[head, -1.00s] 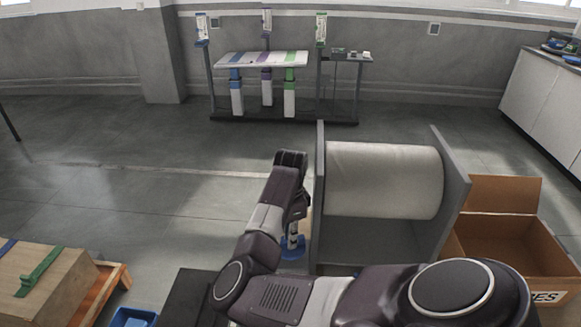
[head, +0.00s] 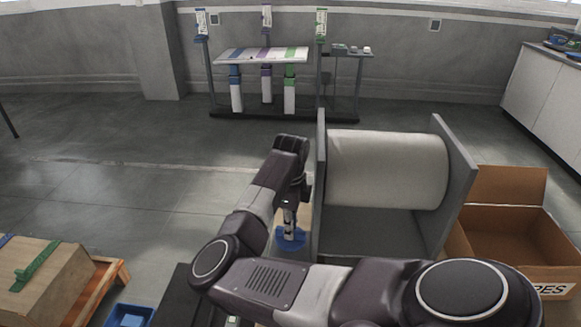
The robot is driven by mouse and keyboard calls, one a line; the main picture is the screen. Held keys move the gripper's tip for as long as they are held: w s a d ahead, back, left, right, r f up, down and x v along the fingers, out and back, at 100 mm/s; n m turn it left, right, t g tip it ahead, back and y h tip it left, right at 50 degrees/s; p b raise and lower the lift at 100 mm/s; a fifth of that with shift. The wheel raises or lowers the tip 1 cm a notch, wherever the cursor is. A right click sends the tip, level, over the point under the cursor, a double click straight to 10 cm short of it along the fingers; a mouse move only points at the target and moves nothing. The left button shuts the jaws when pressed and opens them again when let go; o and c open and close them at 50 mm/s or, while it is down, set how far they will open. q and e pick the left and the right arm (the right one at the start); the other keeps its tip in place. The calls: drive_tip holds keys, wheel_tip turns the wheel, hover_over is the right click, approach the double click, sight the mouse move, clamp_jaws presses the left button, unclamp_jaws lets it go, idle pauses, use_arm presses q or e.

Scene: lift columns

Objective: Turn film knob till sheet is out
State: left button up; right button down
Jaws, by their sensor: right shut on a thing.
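A white film roll (head: 385,170) lies horizontally between two upright grey side panels of a stand (head: 319,190). A blue knob (head: 291,239) shows just left of the stand's left panel. My right gripper (head: 290,226) points down at the blue knob and is shut on it. Its fingertips are small and partly hidden in the picture. My right arm comes in from the lower right, crosses in front of the stand and bends up over the knob. I see no sheet hanging from the roll. My left gripper is not in view.
An open cardboard box (head: 510,236) stands right of the stand. A wooden crate (head: 45,280) and a blue bin (head: 130,316) are at lower left. Lift columns with a striped board (head: 262,55) stand at the back. The floor between is clear.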

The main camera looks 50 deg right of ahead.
drive_tip(key=shift+r, duration=0.1)
idle(0.3)
drive_tip(key=c, duration=1.9)
unclamp_jaws()
drive_tip(key=shift+c, duration=0.2)
wheel_tip(320, 180, up, 12)
